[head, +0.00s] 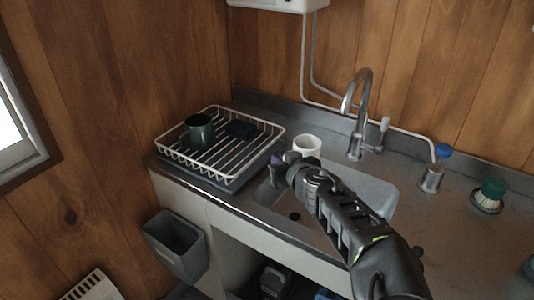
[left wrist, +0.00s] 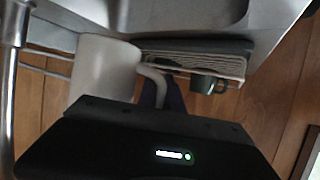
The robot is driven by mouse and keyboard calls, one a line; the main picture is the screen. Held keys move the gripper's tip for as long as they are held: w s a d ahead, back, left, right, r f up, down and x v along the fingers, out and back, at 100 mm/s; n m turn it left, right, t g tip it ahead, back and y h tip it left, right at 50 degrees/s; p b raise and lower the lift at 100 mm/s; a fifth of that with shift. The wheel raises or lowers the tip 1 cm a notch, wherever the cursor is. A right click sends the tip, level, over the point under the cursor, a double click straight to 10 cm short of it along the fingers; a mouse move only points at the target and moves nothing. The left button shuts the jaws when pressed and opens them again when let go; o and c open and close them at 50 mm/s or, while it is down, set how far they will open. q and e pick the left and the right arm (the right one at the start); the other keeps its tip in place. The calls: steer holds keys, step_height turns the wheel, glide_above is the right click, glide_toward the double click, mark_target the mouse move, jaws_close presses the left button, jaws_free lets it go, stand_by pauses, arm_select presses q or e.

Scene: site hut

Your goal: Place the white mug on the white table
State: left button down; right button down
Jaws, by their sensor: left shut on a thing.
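The white mug (head: 307,146) is upright at the back-left of the sink in the head view, in front of the counter's back strip. It shows large in the left wrist view (left wrist: 100,75), its handle pointing right toward my fingers. My left gripper (head: 281,164) is beside the mug and shut on it, apparently at the handle; the exact contact is partly hidden. Its dark fingers also show in the left wrist view (left wrist: 162,97). Whether the mug touches the counter is unclear. No white table is in view. My right gripper is not in view.
A white wire dish rack (head: 219,158) with a dark green mug (head: 199,131) stands left of the sink (head: 372,190). A tap (head: 358,115) rises behind the sink. A grey bin (head: 177,245) hangs on the front.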

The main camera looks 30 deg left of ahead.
arm_select(q)
steer(key=w+d+f+m+t+h, duration=0.1)
steer(key=d, duration=0.1)
steer(key=d+f+m+t+h, duration=0.1)
steer(key=d+f+m+h, duration=0.1)
steer(key=w+d+f+m+t+h, duration=0.1)
steer(key=d+m+h, duration=0.1)
steer(key=d, duration=0.1)
steer(key=shift+w+f+t, duration=0.25)
steer(key=shift+w+t, duration=0.1)
steer(key=shift+t, duration=0.05)
steer(key=s+d+f+m+t+h, duration=0.1)
steer(key=s+d+f+m+h, duration=0.1)
steer(key=d+m+h, duration=0.3)
steer(key=s+d, duration=0.1)
steer(key=d, duration=0.3)
steer(key=shift+s+f+h, duration=0.15)
steer(key=shift+s+h, duration=0.05)
steer(key=shift+h, duration=0.2)
steer(key=shift+a, duration=0.1)
